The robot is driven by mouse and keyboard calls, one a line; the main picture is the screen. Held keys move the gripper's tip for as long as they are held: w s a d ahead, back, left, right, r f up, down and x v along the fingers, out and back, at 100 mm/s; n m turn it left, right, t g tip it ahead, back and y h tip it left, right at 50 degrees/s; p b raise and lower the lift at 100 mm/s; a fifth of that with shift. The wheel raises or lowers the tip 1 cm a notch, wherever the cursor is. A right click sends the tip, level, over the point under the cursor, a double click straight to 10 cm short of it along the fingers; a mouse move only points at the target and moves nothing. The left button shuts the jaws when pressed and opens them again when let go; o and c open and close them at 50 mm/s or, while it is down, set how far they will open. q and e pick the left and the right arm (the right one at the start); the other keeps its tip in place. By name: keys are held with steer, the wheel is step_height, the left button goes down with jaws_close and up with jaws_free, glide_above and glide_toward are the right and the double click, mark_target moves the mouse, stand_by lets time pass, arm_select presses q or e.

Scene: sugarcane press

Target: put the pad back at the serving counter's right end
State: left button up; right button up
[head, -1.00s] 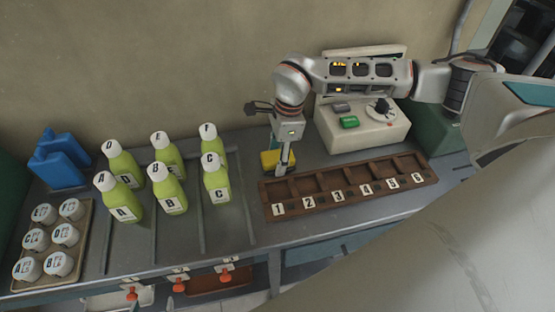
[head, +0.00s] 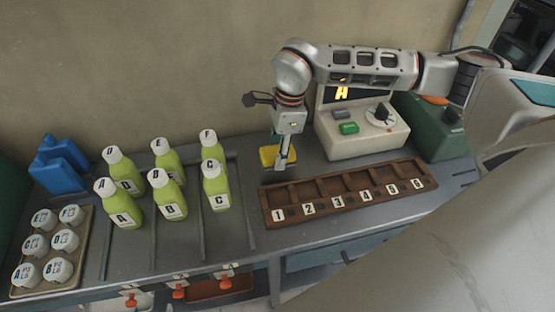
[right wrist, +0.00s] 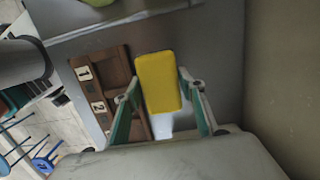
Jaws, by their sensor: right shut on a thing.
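The yellow pad (head: 267,155) is between the fingers of my right gripper (head: 282,163), behind the numbered wooden rack and right of the bottles. In the right wrist view the pad (right wrist: 158,82) shows its flat face, with the fingers of my right gripper (right wrist: 160,95) on either side of it. The gripper is shut on it. The pad is just above or at the counter (head: 228,235); I cannot tell if it touches. My left gripper is not in view.
A wooden rack (head: 333,206) with numbered slots lies in front of the gripper. A white machine (head: 362,140) with a green button and dial stands behind it. Lettered green bottles (head: 168,197), a tray of white cups (head: 84,262) and blue containers (head: 62,163) fill the left.

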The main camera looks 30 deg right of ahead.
mark_target(277, 151)
step_height(277, 151, up, 16)
steer(key=shift+f, duration=0.2)
